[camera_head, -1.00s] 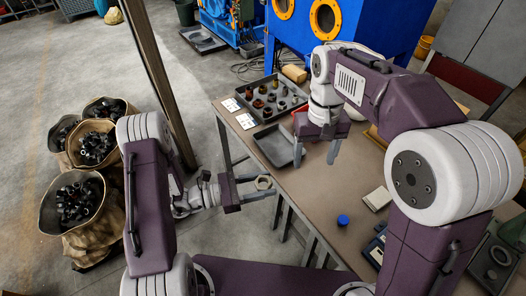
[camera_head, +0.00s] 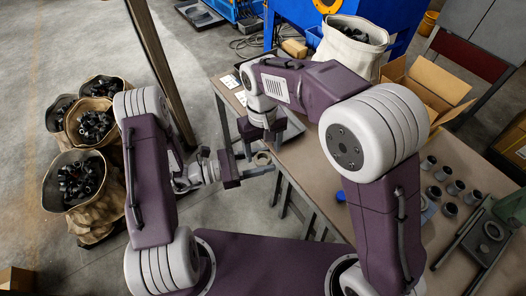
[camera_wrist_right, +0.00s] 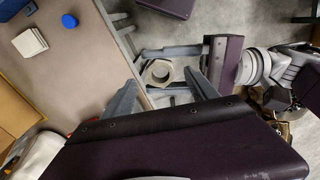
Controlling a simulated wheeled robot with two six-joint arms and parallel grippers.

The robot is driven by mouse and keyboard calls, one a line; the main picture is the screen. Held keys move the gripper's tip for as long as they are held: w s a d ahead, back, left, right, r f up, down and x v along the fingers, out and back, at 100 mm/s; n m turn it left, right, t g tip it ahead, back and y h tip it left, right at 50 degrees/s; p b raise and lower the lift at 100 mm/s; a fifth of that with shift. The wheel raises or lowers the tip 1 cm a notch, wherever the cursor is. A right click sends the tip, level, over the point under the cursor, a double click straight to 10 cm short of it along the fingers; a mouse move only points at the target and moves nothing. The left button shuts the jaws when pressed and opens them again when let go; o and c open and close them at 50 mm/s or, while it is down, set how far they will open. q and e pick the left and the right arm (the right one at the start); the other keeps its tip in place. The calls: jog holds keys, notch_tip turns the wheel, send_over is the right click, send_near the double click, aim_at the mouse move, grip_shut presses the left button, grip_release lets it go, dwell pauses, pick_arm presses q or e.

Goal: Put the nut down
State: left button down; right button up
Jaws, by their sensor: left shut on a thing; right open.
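The nut (camera_head: 262,160), a pale metallic hexagonal ring, is held between the fingertips of my left gripper (camera_head: 260,164), near the table's left edge. In the right wrist view the nut (camera_wrist_right: 147,75) shows its hole. My right gripper (camera_head: 263,146) is open, close beside the nut. In its wrist view its two fingers lie on either side of the nut, apart from it as far as I can tell.
The brown table (camera_head: 310,165) has a blue cap (camera_head: 341,196), several dark cylindrical parts (camera_head: 450,209) and an open cardboard box (camera_head: 437,86) with a white sack (camera_head: 351,46) nearby. Several sacks of black parts (camera_head: 75,181) stand on the floor at left. A post rises near the table.

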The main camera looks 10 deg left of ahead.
jog(key=shift+f, duration=1.45)
grip_shut()
pick_arm(q)
jog(key=c, duration=0.6)
grip_release()
